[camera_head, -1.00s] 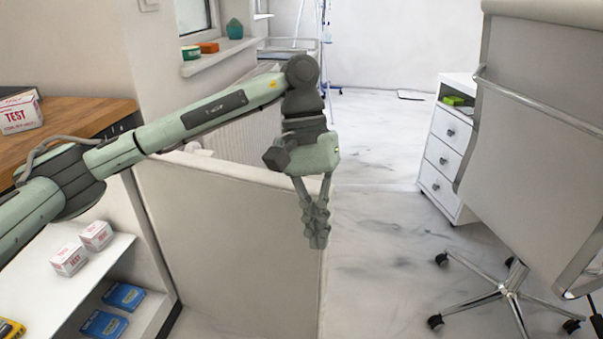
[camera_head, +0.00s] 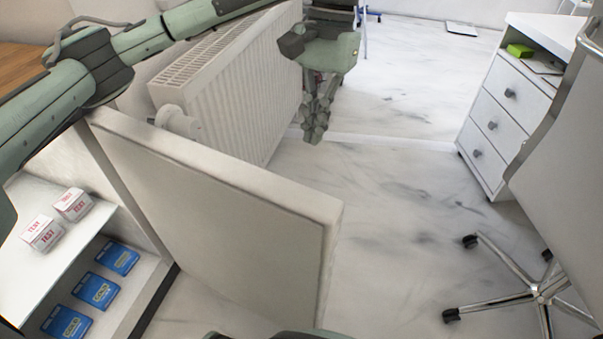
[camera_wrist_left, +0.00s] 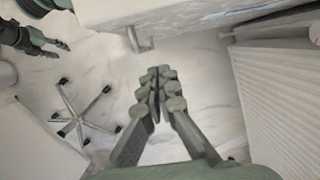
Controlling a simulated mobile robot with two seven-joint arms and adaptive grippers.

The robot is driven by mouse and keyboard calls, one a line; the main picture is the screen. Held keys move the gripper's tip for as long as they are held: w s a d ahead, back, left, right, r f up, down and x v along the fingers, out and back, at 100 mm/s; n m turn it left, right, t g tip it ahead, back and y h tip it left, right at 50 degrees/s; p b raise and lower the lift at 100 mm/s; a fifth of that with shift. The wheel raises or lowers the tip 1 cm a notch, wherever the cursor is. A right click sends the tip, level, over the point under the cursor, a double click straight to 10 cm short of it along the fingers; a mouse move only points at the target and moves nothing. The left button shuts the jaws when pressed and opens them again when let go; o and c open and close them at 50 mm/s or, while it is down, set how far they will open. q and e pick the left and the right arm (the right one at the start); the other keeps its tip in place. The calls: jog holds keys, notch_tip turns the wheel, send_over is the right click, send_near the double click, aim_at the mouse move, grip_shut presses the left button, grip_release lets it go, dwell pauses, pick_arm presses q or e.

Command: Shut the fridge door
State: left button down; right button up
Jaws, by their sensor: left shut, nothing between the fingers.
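The fridge door (camera_head: 215,215) is a plain white panel standing wide open, its hinge side at the left and its free edge at the right. The open fridge (camera_head: 150,292) is at the lower left. My left gripper (camera_head: 316,130) is shut and empty, beyond the door on its outer side and apart from it. It also shows in the left wrist view (camera_wrist_left: 160,80), over bare floor. A pale slab with a metal bracket (camera_wrist_left: 140,38) at the top there looks like the door with its handle. My right gripper (camera_wrist_left: 60,48) shows small at the upper left, its fingers seemingly apart.
White test boxes (camera_head: 57,218) and several blue packs (camera_head: 96,290) sit on the fridge shelves. A ribbed radiator (camera_head: 235,95) stands behind the door. A drawer cabinet (camera_head: 500,120) and a wheeled chair (camera_head: 540,290) are at the right. The marble floor between is clear.

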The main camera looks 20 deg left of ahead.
aim_at(297, 187)
pick_arm(q)
jog(key=shift+s+a+f+p, duration=0.2)
jog(key=shift+s+f, duration=0.85)
jog(key=shift+f, duration=0.3)
jog(key=shift+s+a+f+p, duration=0.2)
jog(key=shift+s+f, duration=0.8)
jog(key=shift+f, duration=0.4)
jog(key=shift+s+a+f+p, duration=0.15)
jog(key=shift+s+f+p, duration=0.05)
jog(key=shift+s+f, duration=1)
pick_arm(e)
jog(key=shift+s+f, duration=0.1)
jog(key=shift+f, duration=1.2)
pick_arm(q)
jog(key=shift+w+f, duration=0.15)
jog(key=shift+f, duration=0.05)
